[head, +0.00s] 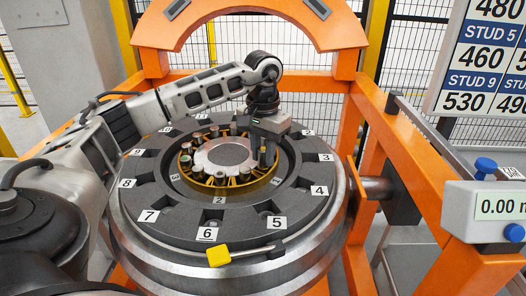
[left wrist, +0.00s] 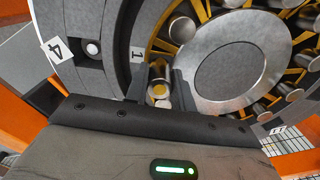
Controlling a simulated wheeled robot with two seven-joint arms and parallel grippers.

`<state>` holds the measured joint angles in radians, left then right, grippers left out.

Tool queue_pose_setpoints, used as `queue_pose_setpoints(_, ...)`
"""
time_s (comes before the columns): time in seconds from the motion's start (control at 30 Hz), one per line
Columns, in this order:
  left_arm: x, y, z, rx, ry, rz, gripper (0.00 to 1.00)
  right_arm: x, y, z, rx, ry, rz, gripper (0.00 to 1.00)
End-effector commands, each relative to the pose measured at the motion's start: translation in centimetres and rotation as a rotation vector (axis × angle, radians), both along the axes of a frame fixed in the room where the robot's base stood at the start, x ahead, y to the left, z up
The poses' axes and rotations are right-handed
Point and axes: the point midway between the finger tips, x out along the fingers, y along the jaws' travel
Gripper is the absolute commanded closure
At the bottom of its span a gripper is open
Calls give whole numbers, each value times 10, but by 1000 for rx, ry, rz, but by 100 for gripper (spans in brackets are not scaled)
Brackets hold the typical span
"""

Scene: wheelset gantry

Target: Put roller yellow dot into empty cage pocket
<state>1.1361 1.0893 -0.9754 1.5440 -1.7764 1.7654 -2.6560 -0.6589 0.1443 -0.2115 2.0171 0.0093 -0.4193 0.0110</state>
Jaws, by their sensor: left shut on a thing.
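The roller with the yellow dot (left wrist: 159,91) is between the two fingers of my left gripper (left wrist: 160,88), which is shut on it. In the head view my left gripper (head: 267,160) reaches down at the right side of the brass-coloured cage (head: 235,184). The cage is a ring with several metal rollers around a grey central disc (head: 224,153). In the left wrist view the held roller is by the cage's outer edge, beside the tag 1. The fingers hide the spot under the roller, so I cannot tell whether it is in a pocket. My right gripper is not in view.
A dark ring with numbered tags (head: 207,234) surrounds the cage. A yellow block with a dark bar (head: 218,257) lies on its front. An orange frame (head: 270,20) arches behind. A readout box (head: 490,212) and a number board (head: 485,60) stand at the right.

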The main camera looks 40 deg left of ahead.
Motion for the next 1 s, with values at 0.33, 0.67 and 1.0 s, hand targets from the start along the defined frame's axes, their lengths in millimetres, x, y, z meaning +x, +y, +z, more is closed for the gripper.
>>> queue_pose_setpoints(0.33,0,0,0,0,-1,0,100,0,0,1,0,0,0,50)
queue_pose_setpoints(0.67,0,0,-8,0,-1,0,100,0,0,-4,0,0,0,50)
queue_pose_setpoints(1.0,0,0,-16,0,0,0,100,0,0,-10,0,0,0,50)
